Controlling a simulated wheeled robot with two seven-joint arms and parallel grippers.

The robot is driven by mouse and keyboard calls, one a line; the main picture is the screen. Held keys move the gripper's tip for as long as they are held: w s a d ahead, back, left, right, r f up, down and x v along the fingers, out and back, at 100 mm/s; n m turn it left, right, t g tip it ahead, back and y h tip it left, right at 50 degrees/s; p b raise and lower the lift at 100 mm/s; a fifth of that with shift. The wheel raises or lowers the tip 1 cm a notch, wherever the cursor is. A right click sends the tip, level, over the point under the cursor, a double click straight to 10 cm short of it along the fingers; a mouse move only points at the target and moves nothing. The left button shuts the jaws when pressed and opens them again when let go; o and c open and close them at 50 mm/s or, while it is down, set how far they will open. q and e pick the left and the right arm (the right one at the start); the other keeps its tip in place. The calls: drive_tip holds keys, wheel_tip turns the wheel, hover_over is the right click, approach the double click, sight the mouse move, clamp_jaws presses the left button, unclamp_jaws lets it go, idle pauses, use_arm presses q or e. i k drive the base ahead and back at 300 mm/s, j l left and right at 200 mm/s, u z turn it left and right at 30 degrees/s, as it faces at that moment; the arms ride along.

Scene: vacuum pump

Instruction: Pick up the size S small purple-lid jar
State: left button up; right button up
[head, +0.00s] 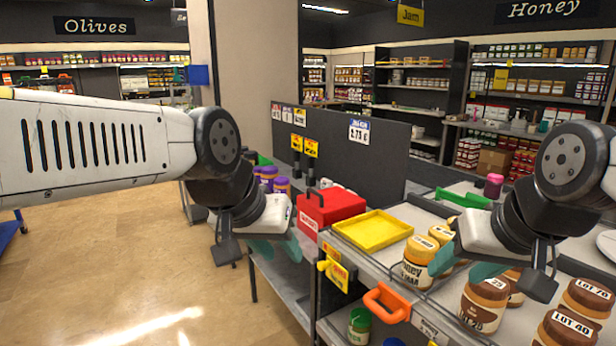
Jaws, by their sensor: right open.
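Several purple-lid jars (282,186) stand close together on the shelf unit, left of the red box. They are partly hidden by my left arm and wrist, and I cannot read a size on any of them. My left gripper (277,249) hangs in front of and below these jars as seen here, apart from them. Its teal finger pads show, but how far they are parted is unclear, and I see nothing held. My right gripper (465,268) is open and empty at the right, above the counter among the honey and brown jars.
A red box (331,206) and a yellow tray (373,231) sit on the counter. Honey jars (418,262) and brown-lid jars (484,303) stand at the right. A dark divider panel (340,150) rises behind. A magenta-lid jar (493,186) stands farther back. The left floor is clear.

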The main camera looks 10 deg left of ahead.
sight(257, 171)
drive_tip(key=u, duration=0.8)
drive_tip(key=i+j, duration=0.15)
drive_tip(key=j, duration=0.15)
drive_tip(key=i+j, duration=0.15)
drive_tip(key=j, duration=0.15)
drive_tip(key=i+j+z, duration=0.1)
drive_tip(key=j, duration=0.2)
drive_tip(key=i+j, duration=0.2)
drive_tip(key=i+j+z, duration=0.2)
drive_tip(key=i+j, duration=1)
drive_tip(key=i, duration=0.15)
drive_tip(key=i+l+z, duration=0.15)
drive_tip(key=i, duration=0.75)
drive_tip(key=i+l, duration=0.3)
